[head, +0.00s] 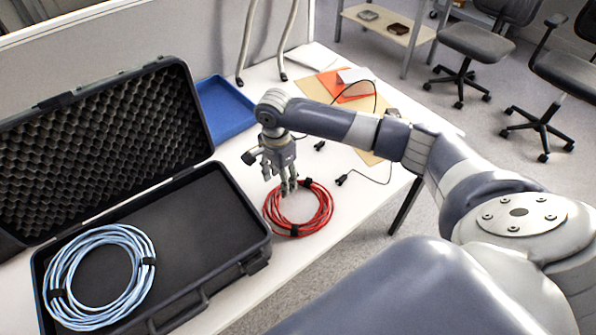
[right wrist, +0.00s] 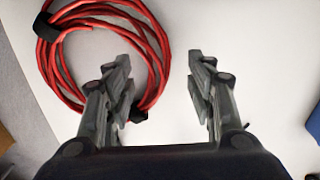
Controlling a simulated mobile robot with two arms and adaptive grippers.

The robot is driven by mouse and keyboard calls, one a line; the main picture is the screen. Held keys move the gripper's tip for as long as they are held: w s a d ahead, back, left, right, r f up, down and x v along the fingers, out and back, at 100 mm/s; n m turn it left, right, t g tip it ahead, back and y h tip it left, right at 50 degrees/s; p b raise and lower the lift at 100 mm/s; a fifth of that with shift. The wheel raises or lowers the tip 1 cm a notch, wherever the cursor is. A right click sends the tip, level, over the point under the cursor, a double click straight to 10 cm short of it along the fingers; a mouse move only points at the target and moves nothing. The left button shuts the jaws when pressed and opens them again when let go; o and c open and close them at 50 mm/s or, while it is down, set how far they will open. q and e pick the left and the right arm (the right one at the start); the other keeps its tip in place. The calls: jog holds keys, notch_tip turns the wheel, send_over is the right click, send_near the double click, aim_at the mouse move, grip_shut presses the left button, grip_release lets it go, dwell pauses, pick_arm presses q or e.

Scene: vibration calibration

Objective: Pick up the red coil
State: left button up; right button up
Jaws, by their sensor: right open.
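The red coil (head: 327,213) lies flat on the white table, just right of the black case, bound with black straps. My right gripper (head: 289,190) is above the coil's upper left part, pointing down, open and empty. In the right wrist view the red coil (right wrist: 163,62) fills the upper left. There the open fingers of my right gripper (right wrist: 163,65) stand apart, the left finger over the coil's edge and the right finger over bare table. I cannot tell the exact height of the fingertips above the coil. My left gripper is not in view.
An open black case (head: 255,240) with foam in its lid stands left, holding a light blue coil (head: 62,262). Behind are a blue tray (head: 222,108), an orange sheet (head: 335,82) and thin black cables (head: 372,180). Bare table (head: 352,205) lies right of the red coil.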

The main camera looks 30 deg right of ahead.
notch_tip(320, 180, down, 2)
jog(key=shift+d+f, duration=0.1)
jog(key=shift+f, duration=0.35)
jog(key=shift+c, duration=1.2)
grip_shut()
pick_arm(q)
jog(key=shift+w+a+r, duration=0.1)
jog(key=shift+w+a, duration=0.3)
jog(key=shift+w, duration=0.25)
pick_arm(e)
jog(key=shift+r, duration=0.1)
jog(key=shift+r, duration=0.1)
